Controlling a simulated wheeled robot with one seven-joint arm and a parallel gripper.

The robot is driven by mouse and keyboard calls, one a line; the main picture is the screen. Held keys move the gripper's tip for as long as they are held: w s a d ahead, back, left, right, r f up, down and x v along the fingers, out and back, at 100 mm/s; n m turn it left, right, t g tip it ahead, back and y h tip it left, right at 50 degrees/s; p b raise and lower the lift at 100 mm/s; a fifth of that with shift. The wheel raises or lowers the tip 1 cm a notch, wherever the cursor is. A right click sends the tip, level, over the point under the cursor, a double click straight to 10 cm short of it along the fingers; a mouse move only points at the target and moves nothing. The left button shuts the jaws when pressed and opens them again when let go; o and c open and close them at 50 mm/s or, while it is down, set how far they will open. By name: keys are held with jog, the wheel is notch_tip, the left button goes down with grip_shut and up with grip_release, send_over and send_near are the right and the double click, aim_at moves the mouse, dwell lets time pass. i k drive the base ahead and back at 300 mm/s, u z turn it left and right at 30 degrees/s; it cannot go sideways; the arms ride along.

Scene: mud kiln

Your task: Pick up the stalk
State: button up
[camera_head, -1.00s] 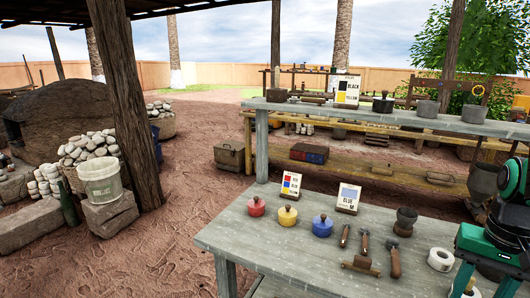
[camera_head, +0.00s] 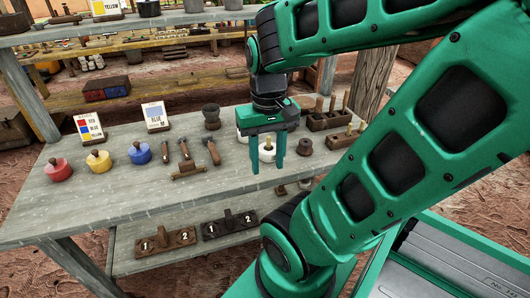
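I cannot tell which thing is the stalk; nothing in view clearly looks like one. My gripper (camera_head: 268,170) hangs over the right part of the grey table (camera_head: 95,203), fingers pointing down and apart, with nothing held between them. Several wooden-handled tools (camera_head: 185,151) lie left of my gripper. Wooden blocks with upright pegs (camera_head: 336,139) stand to its right.
Red (camera_head: 60,172), yellow (camera_head: 98,161) and blue (camera_head: 139,153) lidded pots stand at left, with two cards behind. A dark cup (camera_head: 211,116) and dark spool (camera_head: 305,146) stand near my gripper. Numbered stamps (camera_head: 153,241) lie on the lower shelf. The table's front left is clear.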

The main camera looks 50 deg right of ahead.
aim_at(349, 128)
jog(key=z, duration=1.95)
